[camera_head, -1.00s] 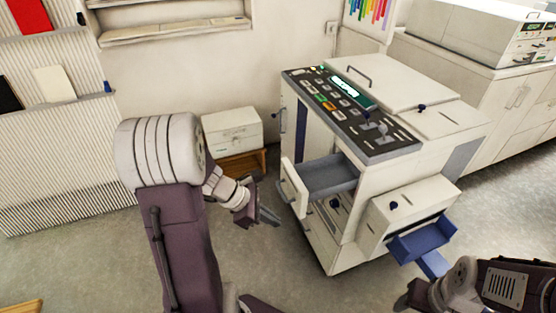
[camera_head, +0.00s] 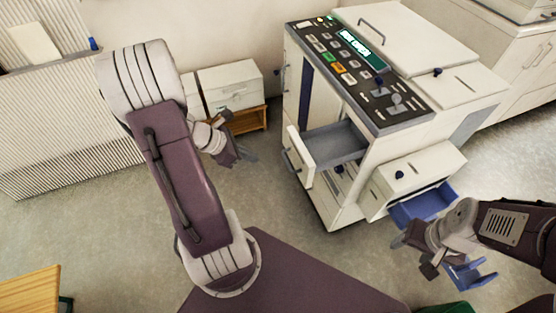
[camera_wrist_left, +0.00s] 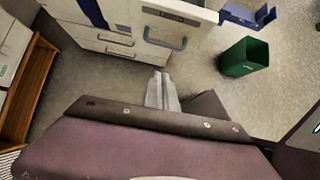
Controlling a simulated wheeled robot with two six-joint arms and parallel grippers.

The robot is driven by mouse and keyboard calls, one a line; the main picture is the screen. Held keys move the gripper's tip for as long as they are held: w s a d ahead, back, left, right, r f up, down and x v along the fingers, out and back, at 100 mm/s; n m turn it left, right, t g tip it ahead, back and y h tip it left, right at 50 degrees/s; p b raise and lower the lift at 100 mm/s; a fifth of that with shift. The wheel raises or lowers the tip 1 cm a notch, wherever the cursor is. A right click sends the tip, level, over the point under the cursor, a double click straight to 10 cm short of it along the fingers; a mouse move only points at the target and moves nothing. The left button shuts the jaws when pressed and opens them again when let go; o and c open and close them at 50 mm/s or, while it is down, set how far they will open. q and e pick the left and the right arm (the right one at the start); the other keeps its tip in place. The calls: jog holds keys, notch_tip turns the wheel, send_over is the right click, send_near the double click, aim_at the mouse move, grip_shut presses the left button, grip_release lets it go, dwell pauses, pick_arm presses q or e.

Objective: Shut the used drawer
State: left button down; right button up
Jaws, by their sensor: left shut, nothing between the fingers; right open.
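The copier-like machine (camera_head: 350,205) has a drawer (camera_head: 335,147) pulled out on its left side. It has a white front and a grey inside. My left gripper (camera_head: 250,156) is shut and empty, left of the drawer front (camera_head: 297,160) and apart from it. In the left wrist view its closed fingers (camera_wrist_left: 162,92) point toward a white front with a handle (camera_wrist_left: 165,38), with floor showing between. My right gripper (camera_head: 430,262) is open, at lower right near the machine's blue tray (camera_head: 424,205); its fingertips are hard to make out.
A white box (camera_head: 230,85) on a wooden stand (camera_head: 247,121) is behind my left gripper. A green bin (camera_wrist_left: 243,57) stands on the floor in the left wrist view. A wooden surface (camera_head: 28,290) is at lower left.

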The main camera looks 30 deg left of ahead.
pick_arm(q)
jog(key=w+d+r+b+x, duration=0.1)
jog(key=b+x, duration=0.1)
jog(key=x, duration=0.9)
jog(key=shift+w+d+r+b, duration=0.2)
jog(key=shift+w+r+b, duration=0.05)
jog(key=shift+b, duration=0.05)
pick_arm(e)
notch_tip(320, 180, down, 3)
pick_arm(q)
send_near(342, 145)
jog(key=s+a+f, duration=0.1)
jog(key=s+f, duration=0.1)
jog(key=s+a+f, duration=0.2)
jog(key=shift+s+a+f, duration=0.1)
jog(key=shift+a+f, duration=0.15)
jog(key=shift+f, duration=0.15)
jog(key=w+d+p, duration=0.1)
jog(key=w+d, duration=0.2)
jog(key=w+d+p, duration=0.1)
jog(key=w+d, duration=0.2)
jog(key=w, duration=0.1)
jog(key=shift+w, duration=0.1)
pick_arm(e)
jog(key=shift+w+d+r, duration=0.35)
jog(key=shift+d+r, duration=0.05)
jog(key=shift+r, duration=0.15)
jog(key=shift+w+d+r, duration=0.35)
jog(key=shift+r, duration=0.2)
